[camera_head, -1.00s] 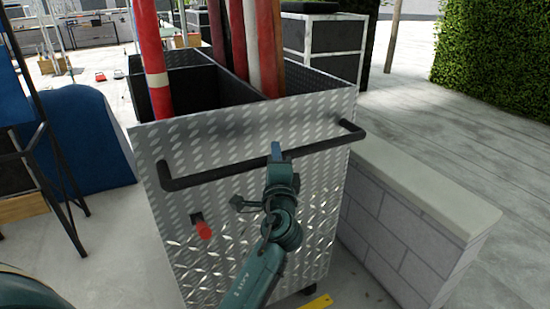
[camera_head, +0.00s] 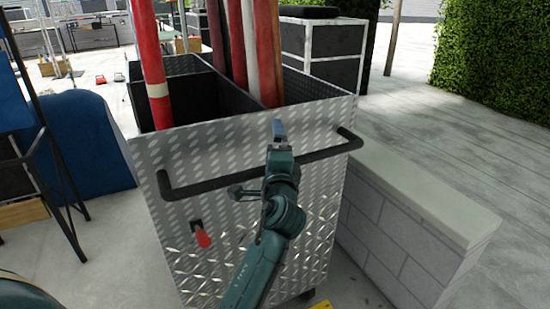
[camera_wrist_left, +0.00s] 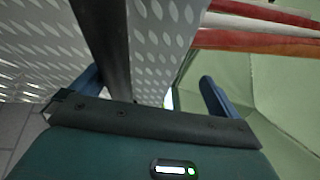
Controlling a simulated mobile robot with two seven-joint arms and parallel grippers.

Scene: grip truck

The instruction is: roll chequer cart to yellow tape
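The chequer cart (camera_head: 185,265) is a silver chequer-plate box on casters with a black bar handle (camera_head: 240,177) across its near side. Red and white poles (camera_head: 157,85) stand in its black compartments. My left gripper (camera_head: 278,130) is at the handle, its fingertips above the bar in the head view. In the left wrist view the fingers (camera_wrist_left: 150,88) are wide apart, with the dark bar (camera_wrist_left: 103,45) between them, closer to the left finger. A bit of yellow tape (camera_head: 338,304) shows on the floor at the bottom edge. My right gripper is out of view.
A low grey block wall (camera_head: 400,235) with a pale top stands close along the cart's right side. A blue rounded object (camera_head: 85,140) and a black-framed stand (camera_head: 60,190) are at the left. Open paving (camera_head: 470,150) lies beyond the wall.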

